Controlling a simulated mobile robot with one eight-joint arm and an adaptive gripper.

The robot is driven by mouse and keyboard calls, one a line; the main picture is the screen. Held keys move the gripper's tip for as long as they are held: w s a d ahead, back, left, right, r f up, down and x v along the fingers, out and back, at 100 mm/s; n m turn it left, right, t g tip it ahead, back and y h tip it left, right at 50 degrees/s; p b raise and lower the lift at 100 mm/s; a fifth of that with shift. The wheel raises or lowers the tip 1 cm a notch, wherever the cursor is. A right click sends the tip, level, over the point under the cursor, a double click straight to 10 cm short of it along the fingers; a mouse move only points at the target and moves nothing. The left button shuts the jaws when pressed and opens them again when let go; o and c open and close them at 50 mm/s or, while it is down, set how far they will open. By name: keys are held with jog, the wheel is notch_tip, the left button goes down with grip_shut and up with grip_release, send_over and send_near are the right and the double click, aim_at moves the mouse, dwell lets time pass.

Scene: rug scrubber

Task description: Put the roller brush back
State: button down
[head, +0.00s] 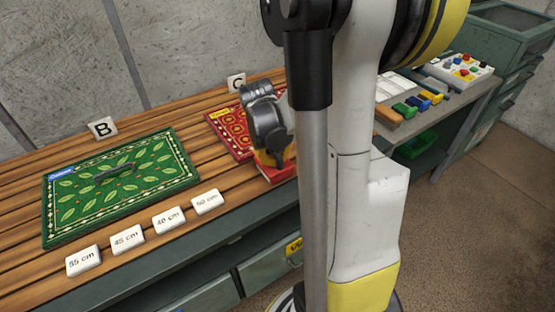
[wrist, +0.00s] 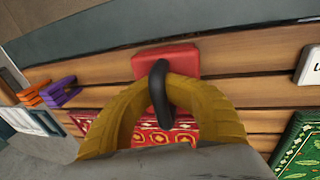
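My gripper (wrist: 160,84) has its yellow fingers curved in around a black curved handle (wrist: 158,98), and it appears shut on it. A red block (wrist: 165,58) lies just beyond the fingertips in the wrist view. In the head view my gripper (head: 271,158) is low over the bench, with the red block (head: 277,173) directly under it. The handle seems to belong to the red block, but the join is hidden. I cannot tell whether this is the roller brush, as no roller or bristles show. The patterned red rug (head: 229,131) lies beside my gripper, partly hidden by it.
A green rug (head: 82,205) with a dark handle-shaped thing (head: 115,171) on it lies to the left on the wooden bench (head: 60,137). White length labels (head: 128,239) line the front. A side shelf holds coloured blocks (head: 420,103) and a button panel (head: 459,69).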

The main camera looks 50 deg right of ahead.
aim_at(270, 167)
jog(key=c, duration=1.6)
grip_release()
jog(key=p+v, duration=0.6)
jog(key=v, duration=0.7)
jog(key=s+a+r+n+t+y, duration=0.1)
jog(key=a+r+t, duration=0.1)
jog(key=a, duration=0.5)
jog(key=s+a+r+n+t+y, duration=0.1)
jog(key=s+a+r+t, duration=0.1)
jog(key=a, duration=0.6)
jog(key=s+a+r+t, duration=0.1)
jog(key=a+r+t, duration=0.2)
jog(key=a, duration=0.4)
jog(key=shift+s+a+n+y, duration=0.15)
jog(key=shift+a+n+y, duration=0.25)
